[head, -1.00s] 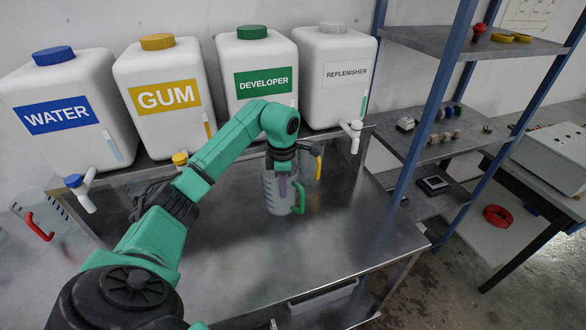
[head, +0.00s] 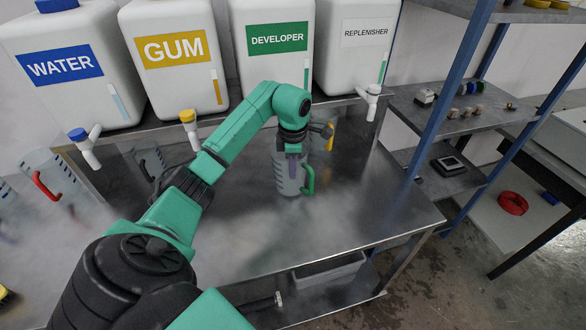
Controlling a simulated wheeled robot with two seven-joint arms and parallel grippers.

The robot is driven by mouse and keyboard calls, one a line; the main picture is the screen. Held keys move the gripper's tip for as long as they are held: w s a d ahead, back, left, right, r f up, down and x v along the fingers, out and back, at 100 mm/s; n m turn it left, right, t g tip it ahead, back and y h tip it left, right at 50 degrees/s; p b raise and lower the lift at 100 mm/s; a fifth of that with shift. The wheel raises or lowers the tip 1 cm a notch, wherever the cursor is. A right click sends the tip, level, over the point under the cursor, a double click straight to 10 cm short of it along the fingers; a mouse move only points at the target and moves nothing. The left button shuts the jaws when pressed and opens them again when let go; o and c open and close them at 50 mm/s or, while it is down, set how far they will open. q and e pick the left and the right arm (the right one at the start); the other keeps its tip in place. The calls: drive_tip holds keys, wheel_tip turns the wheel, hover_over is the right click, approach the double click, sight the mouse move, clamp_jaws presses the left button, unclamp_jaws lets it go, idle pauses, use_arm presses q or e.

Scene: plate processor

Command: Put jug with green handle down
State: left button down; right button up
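The jug with the green handle (head: 283,181) is a clear grey measuring jug, upright over the metal table (head: 350,215) right of centre. Its green handle (head: 308,180) points right. Its base appears to be at the table top, but I cannot tell for sure whether it bears on it. My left gripper (head: 293,163) points down at the jug's upper part, and the fingers overlap the jug. I cannot see whether they are closed on its wall. My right gripper is out of view.
White tanks labelled water (head: 70,95), gum (head: 175,85), developer (head: 275,70) and replenisher (head: 352,60) stand behind, taps facing forward. A red-handled jug (head: 55,168) stands at the left. A yellow handle (head: 331,137) shows behind my gripper. Clear table lies right of the jug.

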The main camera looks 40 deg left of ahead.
use_arm(q)
drive_tip(key=shift+f+b, duration=0.35)
drive_tip(key=shift+f, duration=0.2)
drive_tip(key=c, duration=1)
unclamp_jaws()
drive_tip(key=shift+r, duration=0.1)
drive_tip(key=shift+r, duration=0.3)
wheel_tip(320, 180, up, 4)
drive_tip(key=shift+d+r+b, duration=0.1)
drive_tip(key=shift+r+b, duration=0.15)
drive_tip(key=shift+b, duration=0.45)
drive_tip(key=r+p, duration=0.1)
drive_tip(key=r, duration=0.2)
drive_tip(key=r+p, duration=0.1)
drive_tip(key=r, duration=0.2)
drive_tip(key=r+p, duration=0.1)
drive_tip(key=r, duration=0.2)
drive_tip(key=shift+s+d+r, duration=0.1)
drive_tip(key=shift+s+d, duration=0.1)
drive_tip(key=shift+s, duration=0.1)
